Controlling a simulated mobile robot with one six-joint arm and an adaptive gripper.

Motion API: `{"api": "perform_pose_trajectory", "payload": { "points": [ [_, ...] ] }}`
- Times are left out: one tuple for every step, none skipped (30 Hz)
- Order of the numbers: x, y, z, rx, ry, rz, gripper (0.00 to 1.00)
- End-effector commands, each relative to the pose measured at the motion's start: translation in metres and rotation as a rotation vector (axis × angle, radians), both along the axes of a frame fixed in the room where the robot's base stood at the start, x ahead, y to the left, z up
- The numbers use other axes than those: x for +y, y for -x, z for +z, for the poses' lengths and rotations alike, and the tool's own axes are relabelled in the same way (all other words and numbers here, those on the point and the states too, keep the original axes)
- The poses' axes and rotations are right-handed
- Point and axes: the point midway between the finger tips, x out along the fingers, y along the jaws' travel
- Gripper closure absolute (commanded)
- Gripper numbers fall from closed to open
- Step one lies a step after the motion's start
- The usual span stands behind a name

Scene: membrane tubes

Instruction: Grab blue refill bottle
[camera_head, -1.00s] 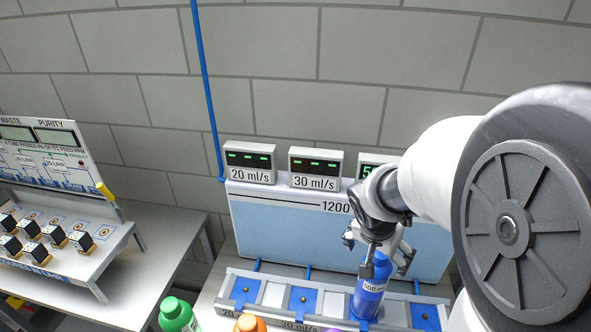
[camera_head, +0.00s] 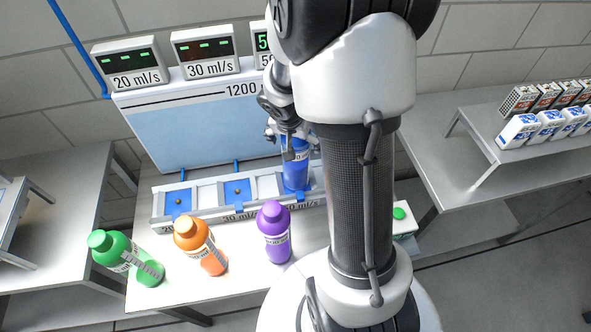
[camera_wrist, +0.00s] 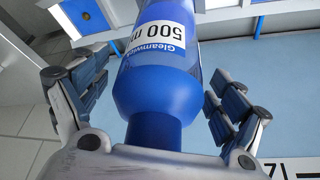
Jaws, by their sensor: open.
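The blue refill bottle (camera_head: 295,168) stands upright in a bay of the dosing rack, to the right of two blue bays. My gripper (camera_head: 287,132) is directly above it, around its cap end. In the wrist view the blue bottle (camera_wrist: 165,75) lies between the two open fingers, with its neck close to the palm and its "500 m" label showing. My gripper (camera_wrist: 158,110) has a visible gap between each finger and the bottle, so the fingers are not closed on it. The bottle's right side is near my arm in the head view.
Green (camera_head: 125,258), orange (camera_head: 200,246) and purple (camera_head: 274,232) bottles stand on the table in front of the rack (camera_head: 207,190). Displays (camera_head: 131,66) and a pale blue panel (camera_head: 200,125) stand behind. A right-hand table (camera_head: 470,160) holds several small boxes.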

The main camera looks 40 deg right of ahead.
Motion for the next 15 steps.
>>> {"api": "perform_pose_trajectory", "payload": {
  "points": [
    [-0.0006, -0.0004, -0.0018, 0.000, 0.000, 0.000, 0.11],
    [-0.0007, -0.0006, -0.0017, 0.000, 0.000, -0.001, 0.11],
    [-0.0006, -0.0006, -0.0014, -0.001, -0.001, -0.001, 0.11],
    [-0.0006, -0.0006, -0.0010, -0.002, 0.000, -0.001, 0.11],
    [-0.0007, -0.0006, -0.0009, -0.002, 0.000, -0.001, 0.11],
    [-0.0006, -0.0006, -0.0008, -0.002, 0.000, -0.001, 0.11],
    [-0.0006, -0.0006, -0.0007, -0.002, 0.000, -0.001, 0.11],
    [-0.0006, -0.0006, -0.0007, -0.002, 0.000, -0.001, 0.13],
    [-0.0006, -0.0006, -0.0006, -0.002, 0.000, -0.001, 0.16],
    [-0.0006, -0.0006, -0.0006, -0.002, 0.000, -0.001, 0.18],
    [-0.0006, -0.0006, -0.0006, -0.002, 0.000, -0.001, 0.19],
    [-0.0006, -0.0006, -0.0006, -0.002, 0.000, -0.001, 0.22],
    [-0.0006, -0.0006, -0.0006, -0.002, 0.000, -0.001, 0.24],
    [-0.0006, -0.0006, -0.0006, -0.002, 0.000, -0.001, 0.26],
    [-0.0006, -0.0005, -0.0005, -0.002, 0.000, -0.001, 0.29]
  ]
}}
